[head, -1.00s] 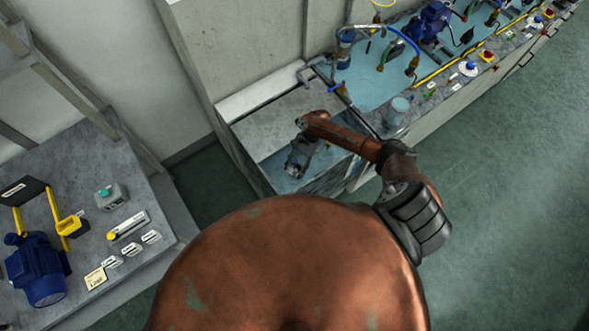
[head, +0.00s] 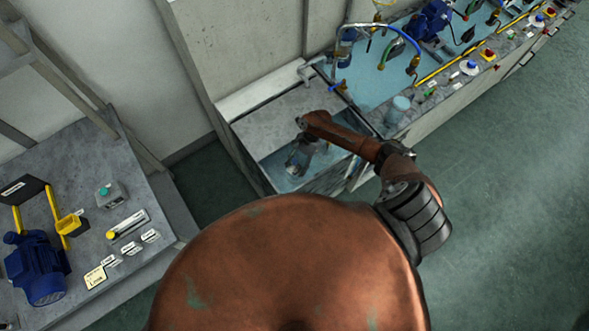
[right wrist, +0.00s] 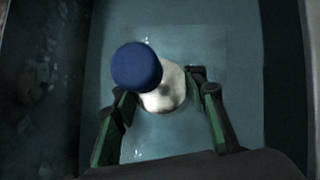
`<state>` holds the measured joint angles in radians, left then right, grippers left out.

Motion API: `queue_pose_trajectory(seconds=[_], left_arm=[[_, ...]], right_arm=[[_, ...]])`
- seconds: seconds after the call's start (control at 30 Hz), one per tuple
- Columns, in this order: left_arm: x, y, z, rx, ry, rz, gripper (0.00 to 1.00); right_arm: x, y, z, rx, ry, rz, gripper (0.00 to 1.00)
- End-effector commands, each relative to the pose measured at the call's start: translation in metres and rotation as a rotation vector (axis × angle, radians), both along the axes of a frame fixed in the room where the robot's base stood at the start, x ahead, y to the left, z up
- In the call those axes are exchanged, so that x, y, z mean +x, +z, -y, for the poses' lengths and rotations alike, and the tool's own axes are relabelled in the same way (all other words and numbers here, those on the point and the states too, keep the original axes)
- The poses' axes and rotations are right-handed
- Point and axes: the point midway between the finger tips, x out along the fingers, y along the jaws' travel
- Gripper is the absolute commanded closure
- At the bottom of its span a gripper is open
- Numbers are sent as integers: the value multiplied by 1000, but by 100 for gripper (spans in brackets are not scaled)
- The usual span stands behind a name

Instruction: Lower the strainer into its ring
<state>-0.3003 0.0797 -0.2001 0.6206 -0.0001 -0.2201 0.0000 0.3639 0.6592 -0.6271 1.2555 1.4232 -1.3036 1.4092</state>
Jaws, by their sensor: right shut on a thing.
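My right gripper (head: 299,160) reaches down into the open water-filled tank (head: 277,165) at the near left end of the bench. In the right wrist view, its two green-edged fingers (right wrist: 164,92) close from both sides on a pale rounded piece with a blue ball-shaped knob (right wrist: 136,67). I take this to be the strainer (right wrist: 168,90); its lower part is hidden. The ring cannot be made out in either view. My left gripper is not in view.
A grey slab (head: 285,118) borders the tank on the wall side. Pipes and a blue pump (head: 432,20) stand farther along the bench, with a clear jar (head: 398,108) near its front edge. A separate table with a blue motor (head: 38,268) is at left.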

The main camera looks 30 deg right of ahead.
Motion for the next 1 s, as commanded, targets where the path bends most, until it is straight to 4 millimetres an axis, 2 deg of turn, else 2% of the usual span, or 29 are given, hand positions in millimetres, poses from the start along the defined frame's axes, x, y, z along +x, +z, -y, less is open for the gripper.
queue_pose_trajectory(seconds=[1.0], left_arm=[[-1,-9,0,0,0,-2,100]], right_arm=[[1,-19,-1,1,0,1,93]])
